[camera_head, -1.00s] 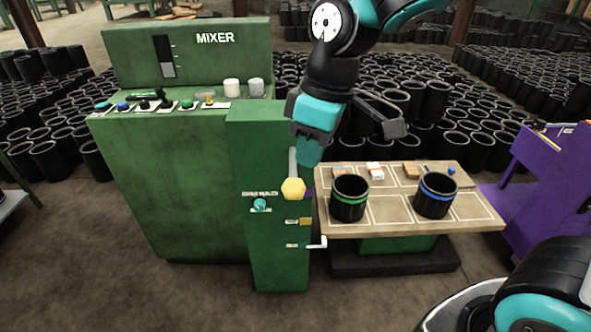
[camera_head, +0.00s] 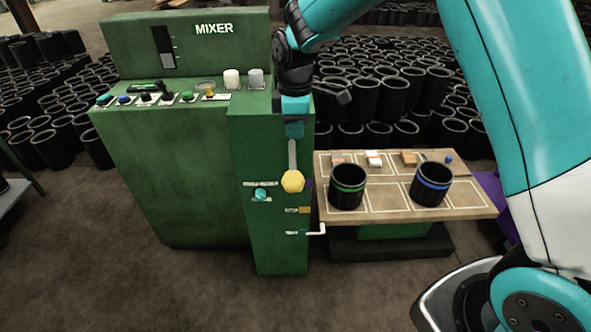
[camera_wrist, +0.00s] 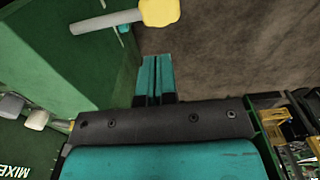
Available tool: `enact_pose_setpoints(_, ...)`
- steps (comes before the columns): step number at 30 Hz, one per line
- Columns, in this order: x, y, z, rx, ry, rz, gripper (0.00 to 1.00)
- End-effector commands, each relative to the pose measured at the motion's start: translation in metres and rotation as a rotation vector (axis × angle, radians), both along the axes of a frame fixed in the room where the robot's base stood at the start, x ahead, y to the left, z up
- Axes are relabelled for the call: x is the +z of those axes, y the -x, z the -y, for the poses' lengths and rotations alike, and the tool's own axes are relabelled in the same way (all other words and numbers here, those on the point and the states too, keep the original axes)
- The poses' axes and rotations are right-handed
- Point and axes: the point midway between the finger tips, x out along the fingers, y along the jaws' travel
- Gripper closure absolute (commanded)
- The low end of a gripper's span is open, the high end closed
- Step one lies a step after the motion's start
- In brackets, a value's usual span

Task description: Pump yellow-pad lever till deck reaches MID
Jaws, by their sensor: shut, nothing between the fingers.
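The lever (camera_head: 292,155) hangs on the front of the green column (camera_head: 262,150), and its yellow pad (camera_head: 293,181) is at the lower end. The pad also shows at the top of the wrist view (camera_wrist: 160,11). My gripper (camera_head: 295,131) is above the pad in the head view, close to the lever's upper part. In the wrist view the teal fingers (camera_wrist: 155,72) are together and empty, with a gap between them and the pad. The wooden-topped deck (camera_head: 385,209) stands right of the column on a green base. I cannot read any level marks.
Two black sleeves, one green-banded (camera_head: 347,190) and one blue-banded (camera_head: 431,188), stand on the deck. The green mixer (camera_head: 170,180) with knobs is at left. Black sleeves crowd the floor behind.

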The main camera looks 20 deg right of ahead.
Motion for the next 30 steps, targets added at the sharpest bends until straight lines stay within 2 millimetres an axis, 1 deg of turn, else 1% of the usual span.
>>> enact_pose_setpoints(12, -0.084, 0.002, 0.0, 0.0, 0.001, -0.007, 1.0)
enact_pose_setpoints(18, -0.114, 0.001, 0.0, 0.0, 0.001, -0.004, 1.0)
enact_pose_setpoints(21, -0.122, 0.001, 0.0, 0.0, 0.0, -0.002, 1.0)
enact_pose_setpoints(24, -0.126, 0.001, 0.0, 0.0, 0.0, -0.001, 1.0)
enact_pose_setpoints(30, -0.128, 0.001, 0.0, 0.0, 0.0, -0.001, 1.0)
